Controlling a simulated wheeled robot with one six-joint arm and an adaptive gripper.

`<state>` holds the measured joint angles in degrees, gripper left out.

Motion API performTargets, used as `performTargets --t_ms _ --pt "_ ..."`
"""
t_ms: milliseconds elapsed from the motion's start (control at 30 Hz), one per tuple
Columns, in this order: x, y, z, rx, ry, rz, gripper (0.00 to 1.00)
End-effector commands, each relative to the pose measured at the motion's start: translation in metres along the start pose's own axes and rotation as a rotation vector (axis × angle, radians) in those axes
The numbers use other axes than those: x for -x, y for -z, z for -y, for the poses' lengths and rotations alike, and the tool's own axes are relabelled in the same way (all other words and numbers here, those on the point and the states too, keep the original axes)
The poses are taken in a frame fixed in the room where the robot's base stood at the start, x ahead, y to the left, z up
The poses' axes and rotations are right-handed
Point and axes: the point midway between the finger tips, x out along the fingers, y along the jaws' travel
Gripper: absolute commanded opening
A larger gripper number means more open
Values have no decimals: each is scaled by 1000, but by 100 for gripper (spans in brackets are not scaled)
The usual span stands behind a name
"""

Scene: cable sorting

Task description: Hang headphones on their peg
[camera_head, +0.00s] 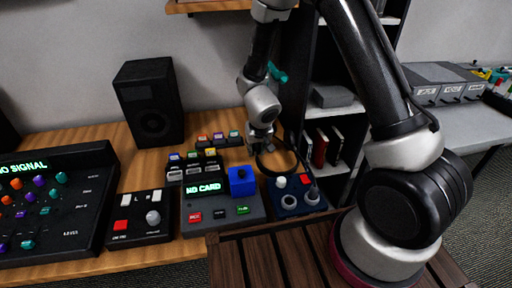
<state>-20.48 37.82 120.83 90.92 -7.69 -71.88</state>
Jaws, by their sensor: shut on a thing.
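My gripper (263,143) points down over the right end of the wooden desk. It is shut on a thin dark hoop, which looks like the band of the headphones (291,151). The hoop hangs just below and right of the fingers, above or in front of a small dark blue box. I cannot tell whether it touches the box, and its ear cups are not clear. A teal piece (279,73) shows behind my arm, by the dark shelf side. It may be the peg, but my arm partly hides it.
The blue box (305,182) carries two grey rings and buttons. Left of it are a "NO CARD" console (222,211) with a blue cube (242,181), a two-button box (139,217), a mixer (52,198) and a speaker (149,103). A dark shelf (331,112) stands right.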

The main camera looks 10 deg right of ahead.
Motion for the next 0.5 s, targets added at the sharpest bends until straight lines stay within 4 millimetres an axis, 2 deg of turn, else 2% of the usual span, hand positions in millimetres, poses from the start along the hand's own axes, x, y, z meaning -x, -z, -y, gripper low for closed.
performTargets --t_ms 167,200,300,500 --pt "-2 -1 0 2 0 1 0" --pt "-3 -1 0 2 0 0 30" --pt "-2 -1 0 0 0 0 48" --pt "-2 -1 0 0 -1 0 48"
